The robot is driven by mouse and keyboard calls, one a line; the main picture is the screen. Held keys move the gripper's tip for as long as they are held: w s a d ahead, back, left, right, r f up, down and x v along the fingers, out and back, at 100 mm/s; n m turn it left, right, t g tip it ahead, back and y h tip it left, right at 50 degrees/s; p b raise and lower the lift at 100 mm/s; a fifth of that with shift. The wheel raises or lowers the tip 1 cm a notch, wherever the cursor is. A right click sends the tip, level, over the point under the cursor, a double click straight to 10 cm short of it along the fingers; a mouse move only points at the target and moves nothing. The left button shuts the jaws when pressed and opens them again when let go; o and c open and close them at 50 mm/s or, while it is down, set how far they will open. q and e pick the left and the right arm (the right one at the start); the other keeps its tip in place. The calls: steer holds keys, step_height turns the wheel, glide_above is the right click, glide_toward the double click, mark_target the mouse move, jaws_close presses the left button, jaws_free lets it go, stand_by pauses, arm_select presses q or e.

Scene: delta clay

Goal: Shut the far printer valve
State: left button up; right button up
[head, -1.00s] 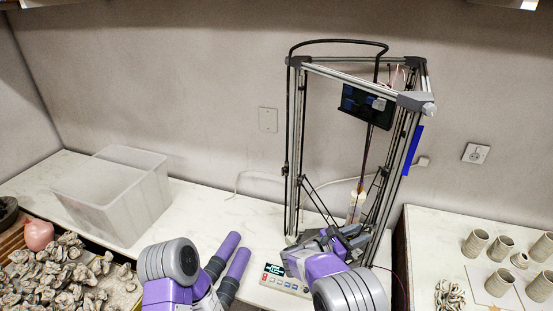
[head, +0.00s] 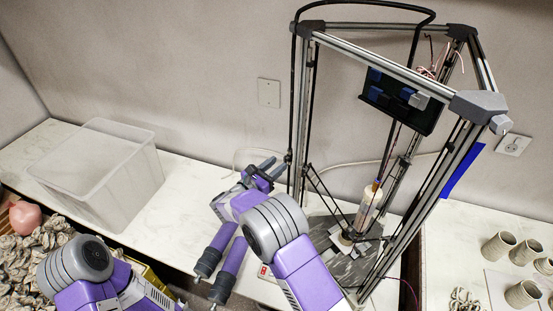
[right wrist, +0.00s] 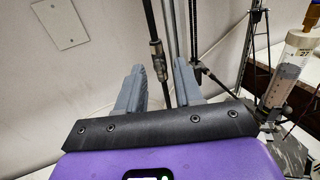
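The delta clay printer (head: 345,45) stands at the back right of the counter. A black hose runs over its top and down its left side. A small metal valve (right wrist: 157,62) sits in the hose; it shows in the head view (head: 288,158) as a small dark fitting. My right gripper (head: 272,166) is beside the hose, left of the printer frame. In the right wrist view its two grey fingers (right wrist: 159,88) are apart and empty, with the valve beyond them and between them. I cannot tell the handle's position.
Printer posts and thin rods stand close right of my right gripper. A clay syringe (head: 368,207) is inside the frame. A clear bin (head: 100,185) stands on the left counter. Clay cups (head: 498,246) stand at right. Counter between bin and printer is mostly clear.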

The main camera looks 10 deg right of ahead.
mark_target(284, 158)
steer(key=shift+x, duration=1.55)
steer(key=shift+w+a, duration=0.1)
steer(key=shift+c, duration=0.5)
jaws_close()
